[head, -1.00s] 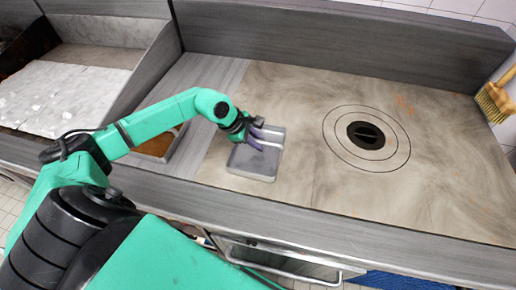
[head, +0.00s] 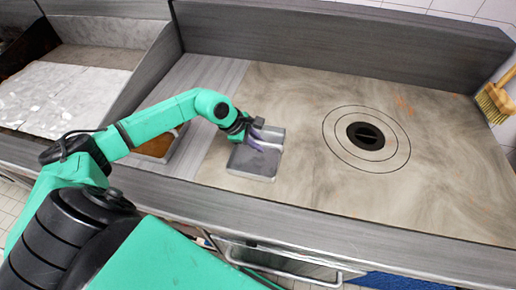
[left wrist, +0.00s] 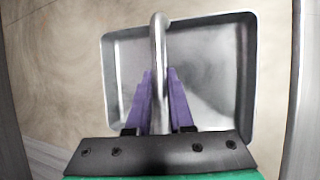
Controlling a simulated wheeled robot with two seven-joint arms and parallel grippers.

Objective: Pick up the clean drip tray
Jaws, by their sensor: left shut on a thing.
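The drip tray (head: 252,164) is a shallow grey metal tray on the worn plate of the counter, left of the round ring. In the left wrist view the tray (left wrist: 216,64) looks empty inside, and a metal bar handle (left wrist: 159,50) runs over it. My left gripper (head: 262,142) is above the tray. In the left wrist view its purple fingers (left wrist: 162,92) are shut on the handle, one on each side. I cannot tell whether the tray still touches the counter. My right gripper is not in view.
A round ringed plate with a dark centre (head: 366,134) lies to the right. A brown-filled container (head: 158,146) sits behind my left arm. A wooden brush (head: 494,100) hangs at the far right. A raised back wall (head: 340,46) bounds the counter. The right side is clear.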

